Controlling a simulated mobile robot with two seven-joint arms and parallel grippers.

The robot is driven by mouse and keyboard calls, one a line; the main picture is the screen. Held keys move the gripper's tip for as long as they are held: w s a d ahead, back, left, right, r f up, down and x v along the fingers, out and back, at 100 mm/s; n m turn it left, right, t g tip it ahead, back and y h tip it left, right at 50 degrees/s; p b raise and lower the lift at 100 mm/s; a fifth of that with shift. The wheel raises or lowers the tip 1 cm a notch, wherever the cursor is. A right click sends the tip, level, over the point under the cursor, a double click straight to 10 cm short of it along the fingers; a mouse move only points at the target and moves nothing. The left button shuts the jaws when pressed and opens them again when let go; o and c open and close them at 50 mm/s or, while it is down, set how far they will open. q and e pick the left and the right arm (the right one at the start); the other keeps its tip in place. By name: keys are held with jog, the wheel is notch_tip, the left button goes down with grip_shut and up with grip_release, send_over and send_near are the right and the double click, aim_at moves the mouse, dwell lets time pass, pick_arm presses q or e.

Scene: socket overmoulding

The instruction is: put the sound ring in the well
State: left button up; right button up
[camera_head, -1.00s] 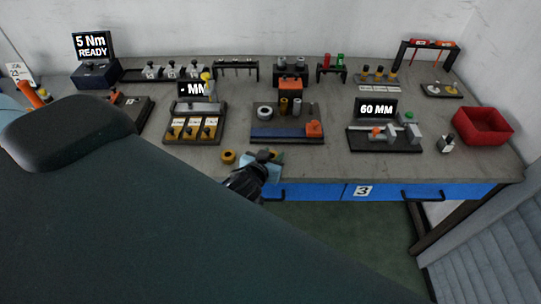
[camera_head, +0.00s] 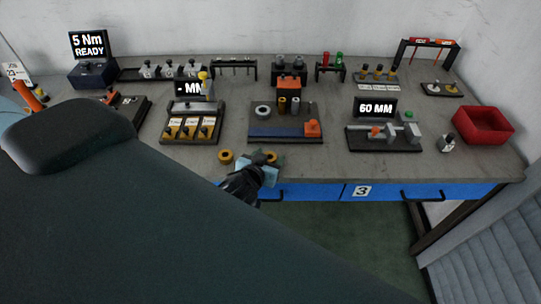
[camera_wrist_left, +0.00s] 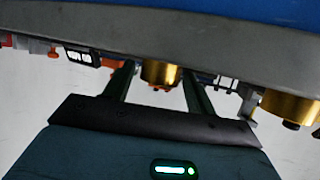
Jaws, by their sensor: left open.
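Two brass-yellow rings lie at the bench's front edge in the head view: a left ring (camera_head: 226,156) and a right ring (camera_head: 272,156), partly hidden by my gripper. I cannot tell which is sound. My left gripper (camera_head: 262,160) is open at the right ring. In the left wrist view, which looks inverted, that ring (camera_wrist_left: 160,74) shows between the spread fingers, with no clear grip on it. The other ring (camera_wrist_left: 290,106) stands outside them to the right. I cannot make out the well for certain. My right gripper is out of view.
Behind the rings stands a fixture plate (camera_head: 258,133) with a grey ring, upright cylinders and an orange block. A three-bin tray (camera_head: 192,140) is left of it, and a 60 MM gauge (camera_head: 385,140) right. A red bin (camera_head: 483,126) sits at far right.

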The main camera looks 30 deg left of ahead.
pick_arm(q)
jog(key=v, duration=0.5)
jog(key=shift+s+d+r, duration=0.1)
jog(key=shift+s+r, duration=0.05)
jog(key=shift+s, duration=0.25)
jog(key=shift+s+d+r, duration=0.1)
jog(key=shift+s+r, duration=0.2)
jog(key=shift+s, duration=0.25)
jog(key=shift+o, duration=0.4)
